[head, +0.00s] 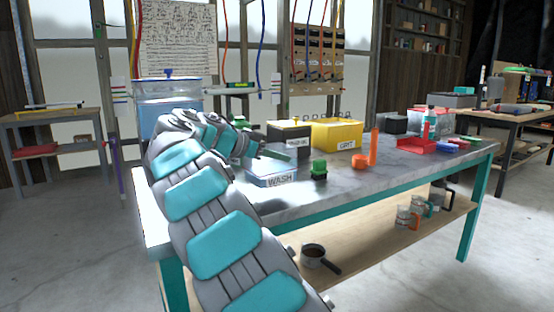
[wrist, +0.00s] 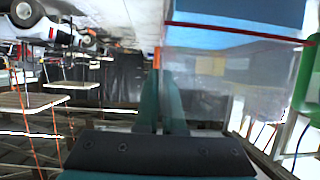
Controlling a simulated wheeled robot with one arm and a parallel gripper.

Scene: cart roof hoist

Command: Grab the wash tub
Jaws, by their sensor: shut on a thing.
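The wash tub (head: 272,179) is a low, clear, bluish tub with a WASH label on its front. It stands on the left part of the grey bench top in the head view. My gripper (head: 286,156) reaches from the left over the tub's back edge. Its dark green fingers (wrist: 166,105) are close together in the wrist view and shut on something. The tub's rim appears to be at the fingers, but the exact grip is hidden. A clear-walled container with a blue part (wrist: 240,15) fills the upper right of the wrist view; I cannot tell which container it is.
A blue-filled tank (head: 160,110) stands left behind my arm. A dark bin (head: 288,133) and yellow GRIT bin (head: 338,134) stand behind the tub.

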